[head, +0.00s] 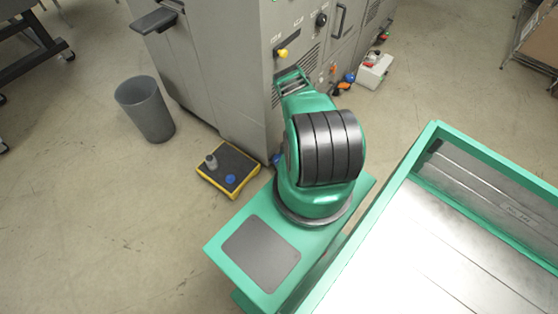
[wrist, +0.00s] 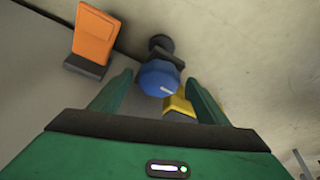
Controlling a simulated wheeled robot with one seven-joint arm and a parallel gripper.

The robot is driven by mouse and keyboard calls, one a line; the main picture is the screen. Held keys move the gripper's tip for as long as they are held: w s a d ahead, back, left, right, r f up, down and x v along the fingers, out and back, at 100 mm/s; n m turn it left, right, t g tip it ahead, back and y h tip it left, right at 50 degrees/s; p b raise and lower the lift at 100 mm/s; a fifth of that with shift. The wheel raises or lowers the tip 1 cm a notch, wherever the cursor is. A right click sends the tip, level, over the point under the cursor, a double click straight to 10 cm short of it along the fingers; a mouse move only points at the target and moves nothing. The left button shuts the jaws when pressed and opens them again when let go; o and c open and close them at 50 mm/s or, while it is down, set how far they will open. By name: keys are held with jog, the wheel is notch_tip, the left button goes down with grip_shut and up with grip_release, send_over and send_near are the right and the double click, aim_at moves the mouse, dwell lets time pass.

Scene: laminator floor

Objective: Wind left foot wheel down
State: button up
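In the wrist view, a blue foot wheel (wrist: 157,79) with a pale mark on its face sits under a dark stem. My gripper (wrist: 158,83) is open, with one green finger on each side of the wheel. A gap shows on both sides, and the fingers do not look closed on it. In the head view, a blue wheel (head: 275,159) shows at the machine's near bottom corner, partly hidden by my arm. Another blue part (head: 349,77) shows farther right along the machine. My gripper is hidden behind my arm in the head view.
The grey machine (head: 222,70) stands beside my arm. A yellow-edged black platform (head: 240,166) carrying small items and a grey bin (head: 146,108) stand left. A pale box (head: 375,72) lies right. An orange piece (wrist: 95,36) and a yellow part (wrist: 178,104) appear near the wheel.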

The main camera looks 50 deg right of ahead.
jog(key=shift+w+r, duration=0.1)
jog(key=shift+d+r, duration=0.1)
jog(key=shift+r, duration=0.4)
jog(key=v, duration=0.9)
jog(key=shift+s+r, duration=0.25)
jog(key=shift+s, duration=0.15)
